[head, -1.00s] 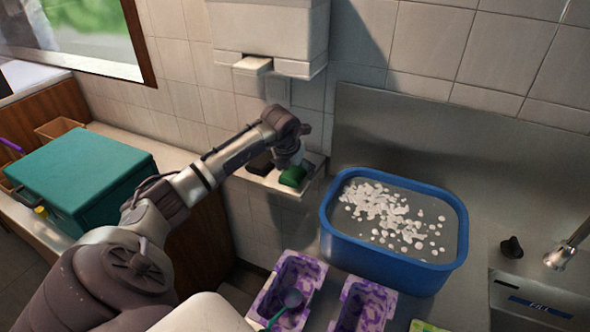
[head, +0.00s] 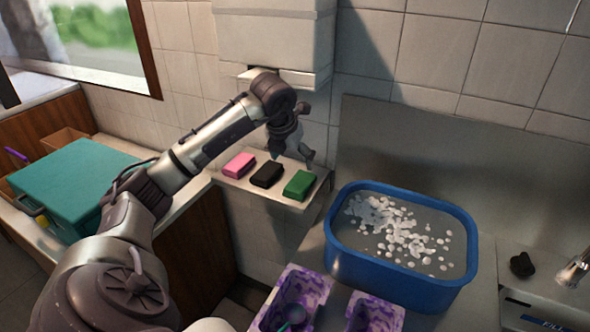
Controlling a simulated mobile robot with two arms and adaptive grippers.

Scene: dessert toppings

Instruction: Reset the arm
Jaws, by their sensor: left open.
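My left arm reaches in from the left, and its gripper (head: 291,155) hangs above a small wall shelf (head: 230,184), below a white wall-mounted box. The gripper is open, with nothing seen between its fingers. On the shelf lie a pink block (head: 239,165), a black block (head: 267,175) and a green block (head: 299,185) in a row. The gripper is over the back of the shelf, behind the black and green blocks in the picture, apart from the green one. My right gripper is out of view.
A blue tub (head: 398,282) of liquid with floating white pieces stands right of the shelf. Purple patterned bins (head: 312,285) stand in front, one holding a teal scoop (head: 291,316). A teal box (head: 75,185) sits at left. The white wall box (head: 270,40) is close above my wrist.

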